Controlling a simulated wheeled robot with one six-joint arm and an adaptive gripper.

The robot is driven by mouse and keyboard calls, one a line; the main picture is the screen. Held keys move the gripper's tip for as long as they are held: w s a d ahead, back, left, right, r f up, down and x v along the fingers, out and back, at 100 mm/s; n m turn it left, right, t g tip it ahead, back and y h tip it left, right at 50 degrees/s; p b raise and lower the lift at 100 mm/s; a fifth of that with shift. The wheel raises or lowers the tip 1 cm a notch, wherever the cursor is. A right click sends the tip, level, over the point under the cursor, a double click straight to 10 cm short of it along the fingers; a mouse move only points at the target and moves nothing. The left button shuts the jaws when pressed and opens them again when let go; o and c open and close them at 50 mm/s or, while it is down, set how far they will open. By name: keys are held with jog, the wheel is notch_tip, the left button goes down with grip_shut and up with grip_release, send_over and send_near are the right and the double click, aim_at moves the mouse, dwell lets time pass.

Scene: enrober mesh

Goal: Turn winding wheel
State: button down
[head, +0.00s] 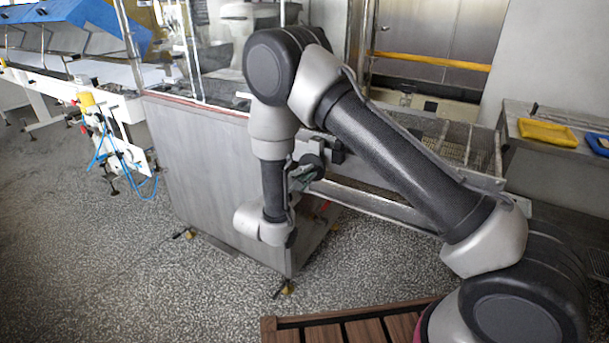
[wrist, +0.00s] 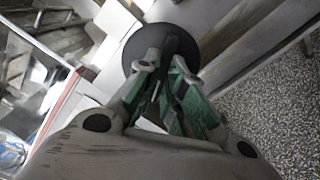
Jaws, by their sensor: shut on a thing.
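The winding wheel (wrist: 187,42) is a dark round disc at the top middle of the wrist view, in front of my gripper. My gripper (wrist: 168,68) has green-lined fingers closed on a dark piece that stands out from the wheel's face, seemingly its handle. The fingers cover part of the wheel. In the head view the wheel (head: 312,160) is a small dark shape at the machine's corner, mostly behind my arm. My gripper (head: 303,176) shows there only in part, beside the wheel.
A grey metal machine cabinet (head: 205,165) with clear panels stands behind my arm. A mesh conveyor (head: 455,140) runs to the right. A side table holds a yellow tray (head: 548,132). A wooden slatted platform (head: 345,328) lies in front. Speckled floor at left is open.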

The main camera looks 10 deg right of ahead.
jog(key=shift+m, duration=0.5)
jog(key=c, duration=1.5)
grip_release()
jog(key=v, duration=1.2)
